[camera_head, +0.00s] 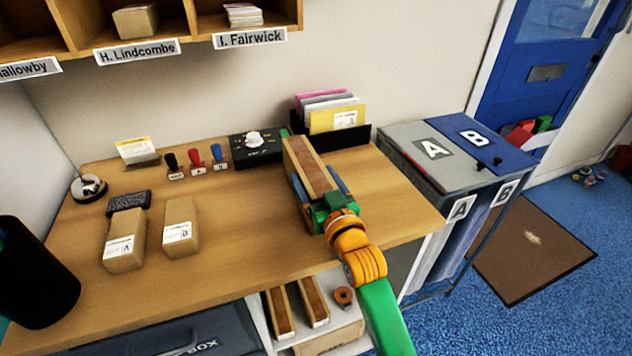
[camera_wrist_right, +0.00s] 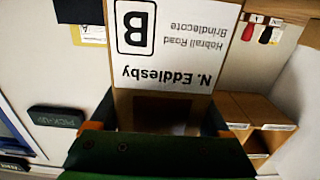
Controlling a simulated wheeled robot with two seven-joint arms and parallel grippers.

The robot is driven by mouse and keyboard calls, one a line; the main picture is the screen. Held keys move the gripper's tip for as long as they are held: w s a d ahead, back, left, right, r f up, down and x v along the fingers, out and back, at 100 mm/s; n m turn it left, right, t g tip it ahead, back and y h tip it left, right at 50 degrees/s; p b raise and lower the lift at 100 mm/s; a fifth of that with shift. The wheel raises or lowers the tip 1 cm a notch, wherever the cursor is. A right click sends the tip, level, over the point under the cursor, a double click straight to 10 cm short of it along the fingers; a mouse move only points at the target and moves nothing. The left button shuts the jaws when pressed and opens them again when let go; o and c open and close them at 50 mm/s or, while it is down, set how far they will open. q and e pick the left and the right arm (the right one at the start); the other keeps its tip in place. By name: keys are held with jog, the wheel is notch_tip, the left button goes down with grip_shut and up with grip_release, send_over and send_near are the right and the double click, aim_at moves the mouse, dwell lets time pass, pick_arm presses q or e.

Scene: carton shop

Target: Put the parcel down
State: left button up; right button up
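The parcel (camera_head: 312,166) is a long brown carton with a darker strip along its top. My right gripper (camera_head: 325,192), reaching in from the front right, is shut on it, with a blue finger showing on each side. In the right wrist view the parcel's white label (camera_wrist_right: 165,45) reads N. Eddlesby, Hobrall Road, Brindlecote, with a boxed B, upside down. The parcel is over the right part of the wooden counter (camera_head: 255,235). I cannot tell whether its underside touches the counter. My left gripper is not in view.
Two labelled cartons (camera_head: 181,222) (camera_head: 126,235) stand on the counter's left side. Stamps (camera_head: 195,160), a dial box (camera_head: 257,147) and an envelope rack (camera_head: 333,118) line the back. Bins A (camera_head: 420,140) and B (camera_head: 477,135) stand to the right. The counter's middle is clear.

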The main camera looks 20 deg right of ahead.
jog(key=shift+o, duration=1)
jog(key=shift+s+a+r, duration=0.2)
jog(key=shift+s, duration=0.05)
jog(key=shift+d, duration=0.1)
jog(key=s+b, duration=0.1)
jog(key=s, duration=1)
jog(key=shift+s+d, duration=0.2)
jog(key=shift+s, duration=0.2)
